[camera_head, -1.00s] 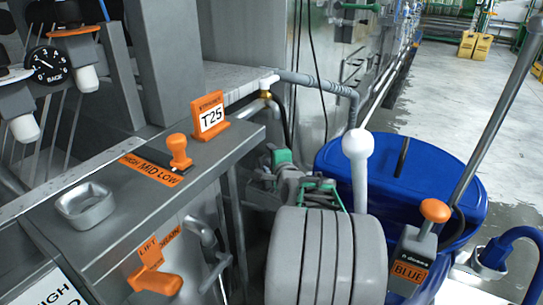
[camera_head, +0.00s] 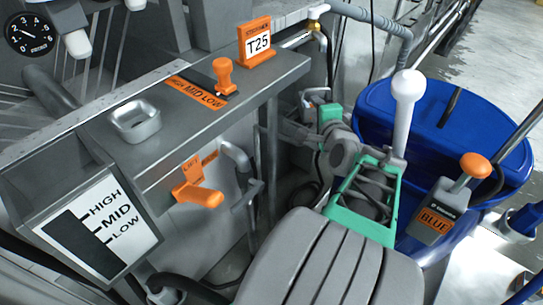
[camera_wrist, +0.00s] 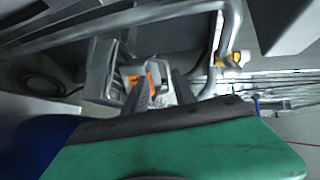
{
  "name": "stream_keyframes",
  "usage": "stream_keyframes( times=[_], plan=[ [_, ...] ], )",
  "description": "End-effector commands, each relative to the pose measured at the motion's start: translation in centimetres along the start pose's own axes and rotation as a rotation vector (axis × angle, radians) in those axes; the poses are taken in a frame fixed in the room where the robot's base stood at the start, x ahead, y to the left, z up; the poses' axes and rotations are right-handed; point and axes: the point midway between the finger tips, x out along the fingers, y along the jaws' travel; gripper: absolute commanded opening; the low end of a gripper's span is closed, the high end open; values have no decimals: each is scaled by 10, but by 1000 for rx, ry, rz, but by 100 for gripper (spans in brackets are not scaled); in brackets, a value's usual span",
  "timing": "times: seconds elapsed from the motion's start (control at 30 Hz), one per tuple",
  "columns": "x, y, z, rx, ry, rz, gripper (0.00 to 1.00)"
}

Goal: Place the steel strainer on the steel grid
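I cannot make out a strainer or a grid for certain in either view. A small square steel dish-like piece (camera_head: 135,122) sits on top of the grey control box; I cannot tell whether it is the strainer. My gripper shows in the wrist view (camera_wrist: 158,80) as two dark fingers standing apart, with no held object visible between them.
Pipes run behind.

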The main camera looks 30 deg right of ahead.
Motion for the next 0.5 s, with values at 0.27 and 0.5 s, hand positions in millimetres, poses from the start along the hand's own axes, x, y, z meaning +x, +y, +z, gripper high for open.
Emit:
stream_keyframes(
  times=[0.27,0.5],
  plan=[
    [-34,85,174,-842,-522,406,32],
    [-138,139,231,-1523,-1026,591,32]
  ],
)
